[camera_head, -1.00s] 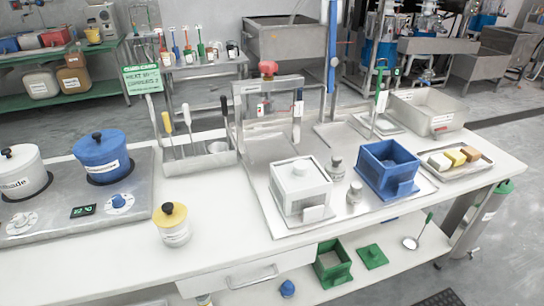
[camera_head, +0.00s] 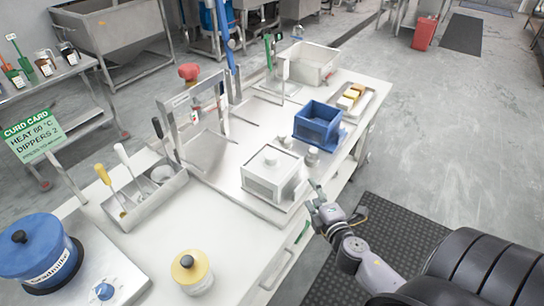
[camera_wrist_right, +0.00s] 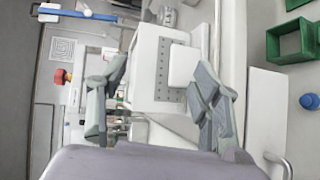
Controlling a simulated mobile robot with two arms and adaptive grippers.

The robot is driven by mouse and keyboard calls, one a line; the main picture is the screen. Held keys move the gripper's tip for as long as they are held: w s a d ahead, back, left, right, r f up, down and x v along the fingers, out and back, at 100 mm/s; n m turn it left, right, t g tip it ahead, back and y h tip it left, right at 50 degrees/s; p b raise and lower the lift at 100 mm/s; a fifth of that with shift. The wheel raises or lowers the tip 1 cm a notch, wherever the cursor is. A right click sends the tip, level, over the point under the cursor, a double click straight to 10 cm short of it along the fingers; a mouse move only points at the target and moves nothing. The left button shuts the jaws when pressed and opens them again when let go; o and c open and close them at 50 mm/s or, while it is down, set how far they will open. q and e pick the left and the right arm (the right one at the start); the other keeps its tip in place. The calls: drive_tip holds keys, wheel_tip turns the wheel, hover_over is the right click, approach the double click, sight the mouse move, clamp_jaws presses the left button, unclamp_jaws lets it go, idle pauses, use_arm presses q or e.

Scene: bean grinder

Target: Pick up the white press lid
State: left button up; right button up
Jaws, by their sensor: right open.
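My right gripper (camera_head: 315,190) is at the table's front edge, to the right of the press box and apart from the lid. In the wrist view its open fingers (camera_wrist_right: 160,72) frame the box, with nothing held. My left gripper is out of view.
A metal frame with a red knob (camera_head: 188,72) stands behind. A yellow-lidded pot (camera_head: 190,270) stands at front left. Open floor lies right.

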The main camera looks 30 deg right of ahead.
sight(275, 157)
wheel_tip(275, 157, up, 10)
drive_tip(key=w+a+n+t+y+p, duration=0.1)
drive_tip(key=w+a+n+y+p, duration=0.15)
drive_tip(key=n+y, duration=0.95)
drive_tip(key=w+f+n+g+h, duration=0.1)
drive_tip(key=w+n, duration=0.2)
drive_tip(key=w+f+n+g+h+p, duration=0.1)
drive_tip(key=w+f+n+h, duration=0.1)
drive_tip(key=w+n, duration=0.2)
drive_tip(key=w+f+n+h, duration=0.2)
drive_tip(key=w+n, duration=0.1)
drive_tip(key=n, duration=0.1)
drive_tip(key=shift+w+d+g+p, duration=0.1)
drive_tip(key=shift+w+g+p, duration=0.25)
drive_tip(key=shift+w+g, duration=0.05)
drive_tip(key=shift+w, duration=0.3)
drive_tip(key=x, duration=0.4)
drive_tip(key=shift+w+f, duration=0.1)
drive_tip(key=shift+w, duration=0.15)
drive_tip(key=shift+s, duration=0.1)
drive_tip(key=shift+c, duration=0.5)
